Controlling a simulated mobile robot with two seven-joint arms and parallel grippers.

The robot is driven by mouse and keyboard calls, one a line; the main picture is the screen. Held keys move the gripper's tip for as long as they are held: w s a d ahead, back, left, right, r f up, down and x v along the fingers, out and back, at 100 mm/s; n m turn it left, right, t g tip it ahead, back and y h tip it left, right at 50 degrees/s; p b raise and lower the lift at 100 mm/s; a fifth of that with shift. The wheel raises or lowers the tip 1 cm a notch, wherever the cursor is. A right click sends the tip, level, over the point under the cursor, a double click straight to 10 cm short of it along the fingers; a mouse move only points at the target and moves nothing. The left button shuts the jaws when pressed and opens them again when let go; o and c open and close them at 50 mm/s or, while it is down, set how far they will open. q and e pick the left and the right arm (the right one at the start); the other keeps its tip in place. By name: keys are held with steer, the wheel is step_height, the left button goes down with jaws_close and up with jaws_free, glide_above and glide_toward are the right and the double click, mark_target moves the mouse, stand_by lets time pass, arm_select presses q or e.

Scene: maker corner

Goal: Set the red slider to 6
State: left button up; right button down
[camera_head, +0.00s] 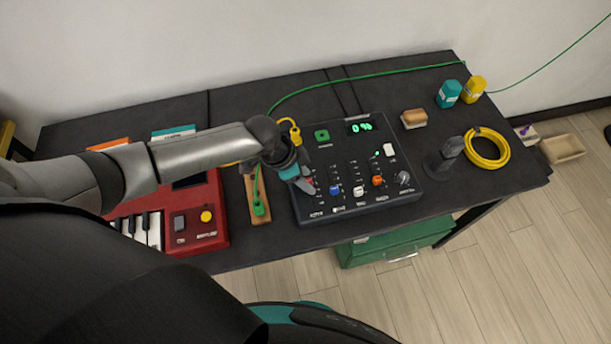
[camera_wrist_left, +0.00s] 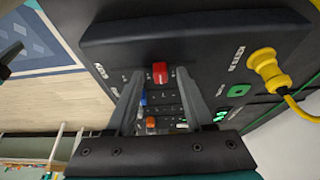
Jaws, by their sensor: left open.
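The control panel (camera_head: 345,207) is a dark box on the black table, with several sliders and a green display (camera_head: 360,127) reading "0 %". The red slider cap (camera_wrist_left: 160,72) shows in the left wrist view, between the fingertips of my left gripper (camera_wrist_left: 160,84). The fingers stand apart on either side of it; I cannot tell whether either touches it. In the head view my left gripper (camera_head: 304,183) reaches over the panel's left side and mostly covers the red slider. Blue (camera_head: 335,190), white (camera_head: 358,190) and orange (camera_head: 377,181) caps stand to its right. The slider's scale marks are too small to read.
A red keyboard (camera_head: 213,235) lies left of the panel, with a wooden strip (camera_head: 253,205) holding a green plug between them. A yellow plug (camera_wrist_left: 268,66) with its cable sits at the panel. A dark stand (camera_head: 443,158) and yellow coil (camera_head: 488,148) are at right.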

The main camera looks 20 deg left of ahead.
arm_select(q)
steer(key=shift+r, duration=0.1)
steer(key=p+v, duration=0.3)
steer(key=v, duration=1.2)
steer(key=shift+s+a, duration=0.1)
steer(key=shift+s, duration=0.1)
